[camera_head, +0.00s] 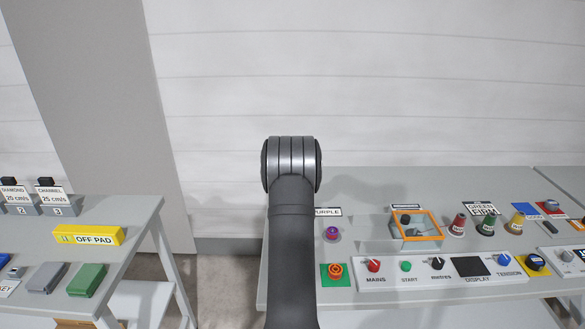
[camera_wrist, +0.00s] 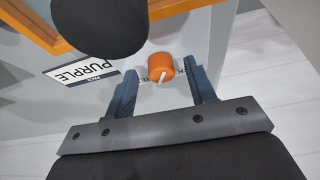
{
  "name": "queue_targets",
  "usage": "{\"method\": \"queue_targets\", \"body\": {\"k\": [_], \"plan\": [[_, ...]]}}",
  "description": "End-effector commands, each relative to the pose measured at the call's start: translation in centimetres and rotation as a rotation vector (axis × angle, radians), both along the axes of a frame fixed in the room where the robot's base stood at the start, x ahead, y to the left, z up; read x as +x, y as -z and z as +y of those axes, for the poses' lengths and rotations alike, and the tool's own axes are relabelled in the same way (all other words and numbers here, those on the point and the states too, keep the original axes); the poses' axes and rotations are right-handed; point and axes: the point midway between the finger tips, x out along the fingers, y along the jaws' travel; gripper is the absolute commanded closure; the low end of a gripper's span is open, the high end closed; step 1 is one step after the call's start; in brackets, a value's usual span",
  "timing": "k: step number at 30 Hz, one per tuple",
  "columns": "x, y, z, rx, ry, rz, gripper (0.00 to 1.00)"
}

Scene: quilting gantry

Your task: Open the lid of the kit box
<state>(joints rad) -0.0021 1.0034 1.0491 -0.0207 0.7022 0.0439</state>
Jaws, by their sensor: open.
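A box with an orange frame and a clear top (camera_head: 436,236) stands on the right bench in the head view; it looks like the kit box, and its lid looks shut. A dark shape sits at its back left. In the wrist view an orange edge (camera_wrist: 30,22) crosses the upper left, beside a large dark rounded shape (camera_wrist: 97,25) that I cannot identify. My gripper (camera_wrist: 161,74) is open. An orange knob (camera_wrist: 160,64) shows between its fingertips; I cannot tell if they touch it. The gripper is hidden in the head view.
A purple button (camera_head: 332,233) stands near a PURPLE card, also in the wrist view (camera_wrist: 80,72). Red, green and yellow pieces (camera_head: 487,226) stand right of the box. A control panel (camera_head: 440,281) runs along the front.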

Motion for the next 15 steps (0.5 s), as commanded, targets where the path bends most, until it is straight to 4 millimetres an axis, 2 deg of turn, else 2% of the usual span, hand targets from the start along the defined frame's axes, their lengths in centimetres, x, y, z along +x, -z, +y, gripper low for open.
{"method": "queue_targets", "body": {"k": [5,9,15], "plan": [[-2.0,-4.2,-1.6,-0.009,-0.103,0.016,0.50],[-5.6,-9.6,-3.2,-0.011,-0.276,0.036,0.50],[-10.9,-15.9,-4.3,-0.001,-0.529,0.025,0.50]]}}
